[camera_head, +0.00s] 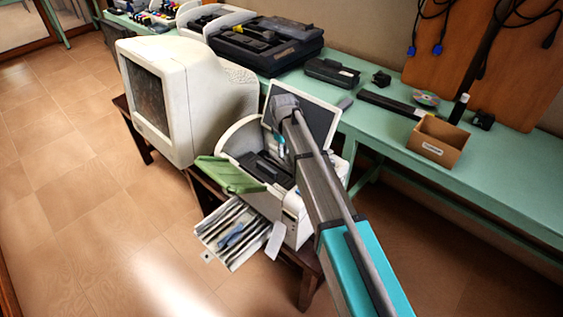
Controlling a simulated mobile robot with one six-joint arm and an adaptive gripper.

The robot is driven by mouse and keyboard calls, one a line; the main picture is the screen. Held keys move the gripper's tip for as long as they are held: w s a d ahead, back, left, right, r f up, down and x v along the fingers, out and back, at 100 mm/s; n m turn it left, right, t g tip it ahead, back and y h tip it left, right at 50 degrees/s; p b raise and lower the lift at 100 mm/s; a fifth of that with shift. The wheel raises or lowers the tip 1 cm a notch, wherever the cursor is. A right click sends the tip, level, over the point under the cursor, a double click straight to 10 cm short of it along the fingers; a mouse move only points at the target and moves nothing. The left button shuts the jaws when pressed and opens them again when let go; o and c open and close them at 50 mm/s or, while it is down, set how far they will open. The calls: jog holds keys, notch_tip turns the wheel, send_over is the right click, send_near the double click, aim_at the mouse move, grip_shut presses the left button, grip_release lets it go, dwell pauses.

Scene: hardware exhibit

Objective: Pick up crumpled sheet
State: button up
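An open printer (296,210) stands on a low wooden stand, with a green flap (228,175) folded out at its left and a slatted tray (212,234) pulled out in front. A small white piece (275,241) lies at the tray's right edge; I cannot tell whether it is the crumpled sheet. No clearly crumpled sheet can be made out. My arm reaches over the printer from the lower right, its far end above the printer's open inside. My gripper's fingers are hidden or too small to make out there, so its opening and contents are unclear.
A bulky CRT monitor (188,101) stands close left of the printer. Behind runs a green bench (385,140) with a black toolbox (262,45), a cardboard box (437,141), and a disc (426,98). The tiled floor (75,190) at the left is clear.

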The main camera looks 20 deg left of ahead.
grip_shut()
jog(key=shift+r, duration=0.2)
notch_tip(320, 180, up, 18)
jog(key=p, duration=1.8)
jog(key=shift+f, duration=0.2)
